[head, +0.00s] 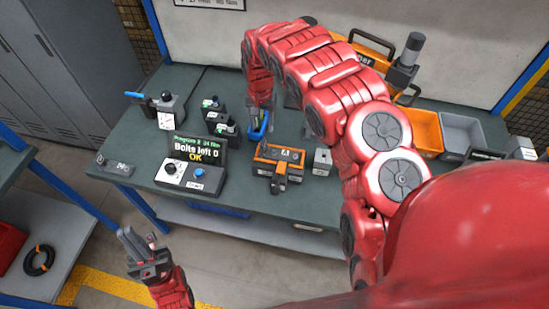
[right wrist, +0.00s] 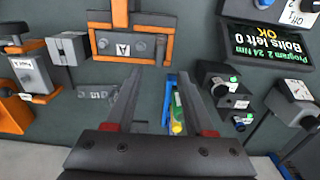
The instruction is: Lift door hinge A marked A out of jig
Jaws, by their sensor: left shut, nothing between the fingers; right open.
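Door hinge A (right wrist: 148,46) looks like a grey plate with a white label marked A, set in an orange jig (right wrist: 102,41) on the bench. In the head view the orange jig (head: 262,156) stands at the bench's front middle. My right gripper (right wrist: 160,73) is open and empty, its fingers pointing towards the jig but apart from it. In the head view its fingers are hard to make out beneath the red arm. My left gripper (head: 138,240) is shut and empty, low in front of the bench, far from the hinge.
A blue holder with a yellow-green tool (right wrist: 178,127) lies below my right fingers. A console (head: 196,152) reading "Bolts left 0 OK" stands left of the jig. A grey block (head: 322,160) stands right of it. Orange (head: 427,130) and grey bins (head: 462,130) are at the right.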

